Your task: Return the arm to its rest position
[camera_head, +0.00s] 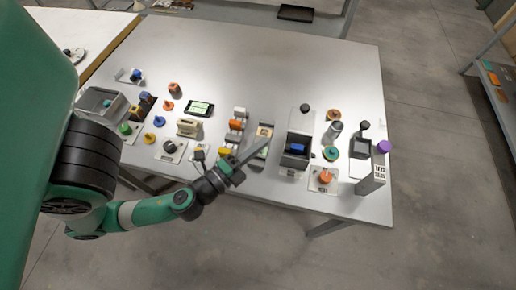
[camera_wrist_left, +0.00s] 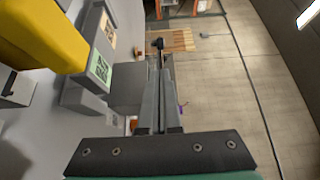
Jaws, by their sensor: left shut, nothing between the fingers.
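My left arm comes in from the left in the head view. Its gripper (camera_head: 260,146) is over the front middle of the grey table (camera_head: 290,65), with the fingers pointing away from the arm towards the back right. The fingers are shut together with nothing between them. In the left wrist view the left gripper (camera_wrist_left: 160,62) shows as two grey fingers side by side. A colorant rack with white, orange (camera_head: 236,124) and yellow pieces is just left of the fingers. I cannot tell whether the fingers touch anything. My right gripper is not in view.
A dark box with a blue piece (camera_head: 298,148) stands right of the fingers. A yellow block (camera_wrist_left: 45,35) is close on the left in the wrist view. A grey device with a purple knob (camera_head: 384,147) is at the table's right edge. The table's back is clear.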

